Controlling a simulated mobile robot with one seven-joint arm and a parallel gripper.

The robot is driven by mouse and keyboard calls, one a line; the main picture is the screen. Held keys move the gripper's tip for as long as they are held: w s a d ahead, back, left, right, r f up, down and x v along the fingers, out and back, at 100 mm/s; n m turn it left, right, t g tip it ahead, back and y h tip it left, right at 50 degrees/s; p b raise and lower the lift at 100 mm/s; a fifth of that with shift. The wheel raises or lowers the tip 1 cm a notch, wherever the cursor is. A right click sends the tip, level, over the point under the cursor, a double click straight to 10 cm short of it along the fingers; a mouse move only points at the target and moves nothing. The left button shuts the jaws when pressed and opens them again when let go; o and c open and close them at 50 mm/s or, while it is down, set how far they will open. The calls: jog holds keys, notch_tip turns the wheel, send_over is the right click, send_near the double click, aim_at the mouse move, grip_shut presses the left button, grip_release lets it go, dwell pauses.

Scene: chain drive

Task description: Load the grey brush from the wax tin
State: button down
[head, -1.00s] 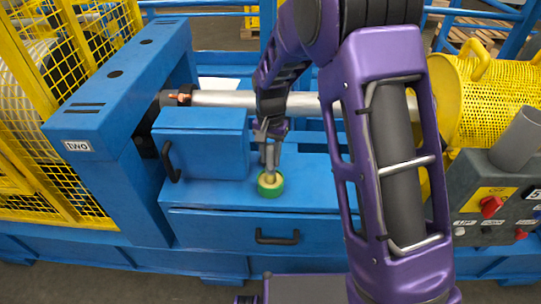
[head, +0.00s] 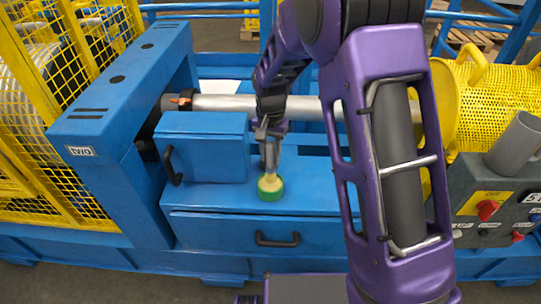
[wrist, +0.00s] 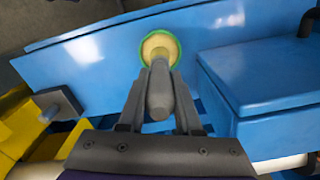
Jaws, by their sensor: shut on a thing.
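My gripper (head: 268,138) is shut on the grey brush (head: 269,160), and its fingers also show in the wrist view (wrist: 160,100). The grey brush's handle (wrist: 160,85) lies between the fingers and points toward the tin. The wax tin (head: 271,194) is a small round green tin on the blue ledge. A pale yellow brush end meets the tin from above. In the wrist view the tin's green rim (wrist: 146,52) surrounds pale yellow. I cannot tell how deep the brush is in the tin.
A blue box (head: 205,147) with a black handle stands left of my gripper. A grey shaft (head: 235,103) runs behind it. A yellow mesh guard (head: 495,105) and a control panel (head: 490,205) are at the right. The ledge right of the tin is clear.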

aim_at(271, 142)
jog(key=shift+r+p, duration=1.45)
jog(key=shift+r, duration=0.9)
